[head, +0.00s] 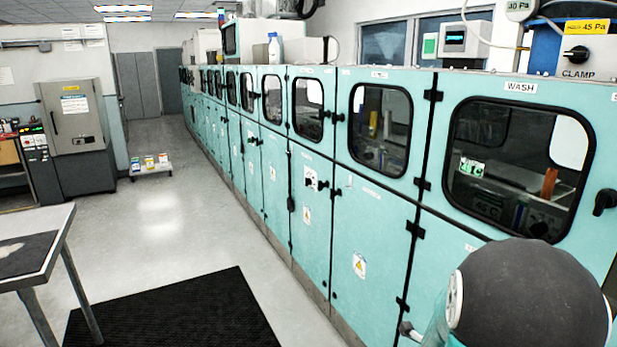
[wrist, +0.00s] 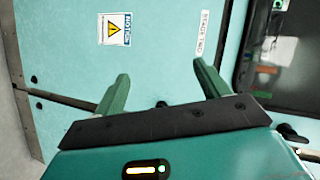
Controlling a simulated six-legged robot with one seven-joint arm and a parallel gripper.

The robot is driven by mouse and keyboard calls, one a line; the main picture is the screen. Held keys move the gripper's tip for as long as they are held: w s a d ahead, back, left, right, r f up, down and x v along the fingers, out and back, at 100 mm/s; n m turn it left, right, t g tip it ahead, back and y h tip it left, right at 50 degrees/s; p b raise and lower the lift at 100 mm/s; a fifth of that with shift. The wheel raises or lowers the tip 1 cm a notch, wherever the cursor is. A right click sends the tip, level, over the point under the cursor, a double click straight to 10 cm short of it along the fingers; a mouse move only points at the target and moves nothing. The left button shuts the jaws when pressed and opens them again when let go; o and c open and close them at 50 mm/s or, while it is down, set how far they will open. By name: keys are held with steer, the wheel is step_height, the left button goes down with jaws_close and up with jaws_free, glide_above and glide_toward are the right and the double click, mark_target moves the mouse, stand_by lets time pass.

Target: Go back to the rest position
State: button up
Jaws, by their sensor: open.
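My gripper (wrist: 162,92) shows in the wrist view with its two green fingers wide apart and nothing between them. It faces a teal cabinet panel with a yellow warning label (wrist: 116,29) and a white strip label (wrist: 202,33). I cannot tell whether the fingers touch the panel. In the head view, a dark rounded part of my arm shows at the lower right in front of the teal machine row (head: 375,235). My gripper is not visible in that view.
The WASH window (head: 518,150) is close on the right, with a black handle (head: 605,202) beside it. A table (head: 40,245) stands at the left. A black mat (head: 180,315) lies on the floor. The aisle (head: 165,215) is open; a low cart (head: 150,167) stands farther back.

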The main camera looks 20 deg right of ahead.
steer(key=w+a+r+n+t+y, duration=0.1)
steer(key=w+a+r+n+y, duration=0.2)
steer(key=a, duration=0.4)
steer(key=a+r+n+y, duration=0.3)
steer(key=a+n, duration=0.3)
steer(key=a, duration=0.1)
steer(key=w+a+r+n+t+y, duration=0.1)
steer(key=w+a+r+n+y, duration=0.2)
steer(key=a, duration=0.5)
steer(key=s+a+r+n+g+y, duration=0.3)
steer(key=s+a+r+n+g, duration=0.1)
steer(key=s+a+n, duration=1)
steer(key=s+n, duration=0.1)
steer(key=s, duration=0.1)
steer(key=shift+s+a+r, duration=0.2)
steer(key=shift+s, duration=0.2)
